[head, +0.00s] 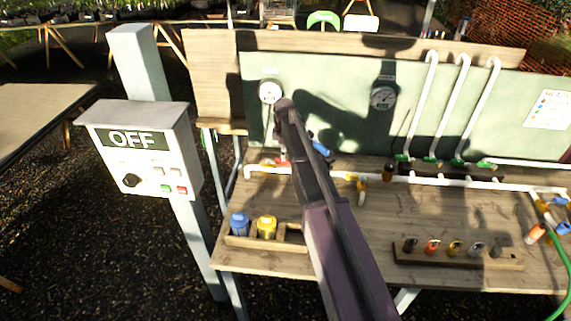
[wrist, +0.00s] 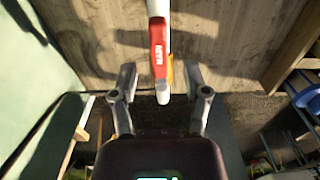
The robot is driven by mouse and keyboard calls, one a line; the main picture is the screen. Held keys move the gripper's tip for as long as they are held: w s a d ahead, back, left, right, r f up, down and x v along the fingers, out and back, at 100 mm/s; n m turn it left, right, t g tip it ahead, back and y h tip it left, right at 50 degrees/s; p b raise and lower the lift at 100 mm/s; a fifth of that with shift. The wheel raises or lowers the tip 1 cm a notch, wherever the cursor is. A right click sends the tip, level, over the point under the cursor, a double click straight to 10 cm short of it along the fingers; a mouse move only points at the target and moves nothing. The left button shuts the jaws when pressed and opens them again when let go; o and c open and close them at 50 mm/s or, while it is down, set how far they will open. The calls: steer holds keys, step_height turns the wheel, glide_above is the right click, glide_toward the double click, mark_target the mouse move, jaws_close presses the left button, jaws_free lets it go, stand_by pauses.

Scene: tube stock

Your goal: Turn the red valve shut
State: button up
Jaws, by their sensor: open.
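The red valve handle (wrist: 158,42), lettered in white, shows at the top middle of the wrist view, on a white pipe (wrist: 158,7). Its pale end points down the picture. My gripper (wrist: 161,75) is open, one finger on each side of that pale end, with a gap on both sides. I cannot tell how near in depth the fingers are. In the head view a bit of red (head: 282,159) shows beside my arm, on the white pipe line; my arm hides most of that spot and my gripper.
A control box (head: 138,150) reading OFF stands left of the wooden bench (head: 380,225). A green board with a gauge (head: 383,97) stands behind. Blue and yellow containers (head: 266,227) sit in a front rack; several plugs stand in another rack (head: 455,258).

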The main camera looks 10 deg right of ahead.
mark_target(279, 162)
steer(key=shift+f+b, duration=1.45)
steer(key=shift+f, duration=0.25)
jaws_close()
steer(key=shift+d, duration=0.2)
